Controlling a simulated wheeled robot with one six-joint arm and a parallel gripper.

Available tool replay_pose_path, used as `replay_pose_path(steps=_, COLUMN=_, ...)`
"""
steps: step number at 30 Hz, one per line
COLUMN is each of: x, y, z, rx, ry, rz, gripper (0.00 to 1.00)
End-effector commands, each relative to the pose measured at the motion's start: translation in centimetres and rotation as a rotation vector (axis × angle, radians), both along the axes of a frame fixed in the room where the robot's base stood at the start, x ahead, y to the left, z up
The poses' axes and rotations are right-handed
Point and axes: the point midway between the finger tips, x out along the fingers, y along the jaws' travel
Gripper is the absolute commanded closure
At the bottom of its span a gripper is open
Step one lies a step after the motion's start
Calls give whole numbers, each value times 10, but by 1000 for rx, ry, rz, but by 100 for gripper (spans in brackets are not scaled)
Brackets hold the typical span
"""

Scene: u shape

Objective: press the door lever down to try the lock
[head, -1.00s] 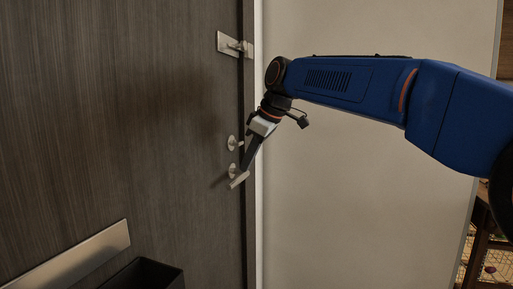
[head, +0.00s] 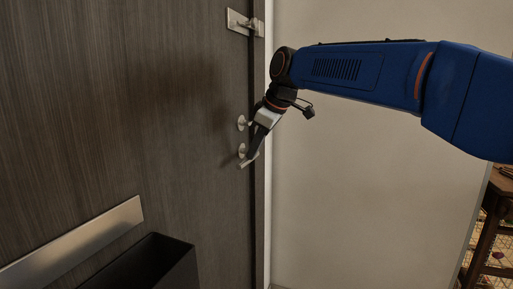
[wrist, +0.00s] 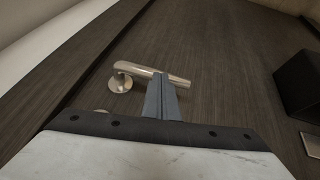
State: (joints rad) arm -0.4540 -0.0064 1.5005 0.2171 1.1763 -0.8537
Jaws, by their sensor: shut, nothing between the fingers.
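The door lever (head: 245,162) is a silver bar on a round rosette, on the dark wood-grain door near its right edge. In the wrist view the lever (wrist: 183,81) reaches right from its rosette (wrist: 120,83). My gripper (head: 253,155) is shut and empty, with its fingertips right at the lever in the head view. In the wrist view its closed fingers (wrist: 163,98) overlap the middle of the lever and hide part of it. I cannot tell whether they touch it.
A round lock fitting (head: 242,122) sits above the lever. A metal latch (head: 243,23) is higher up at the door edge. A dark open bin (head: 150,262) and a metal plate (head: 75,243) are at lower left. A pale bare wall (head: 370,190) is at right.

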Motion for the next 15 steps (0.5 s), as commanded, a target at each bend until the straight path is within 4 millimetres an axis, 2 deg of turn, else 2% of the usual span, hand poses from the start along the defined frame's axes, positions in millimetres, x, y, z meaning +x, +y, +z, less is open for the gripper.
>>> replay_pose_path(steps=15, x=-6, y=2, z=-12, rx=-46, ry=-126, rz=1, gripper=100)
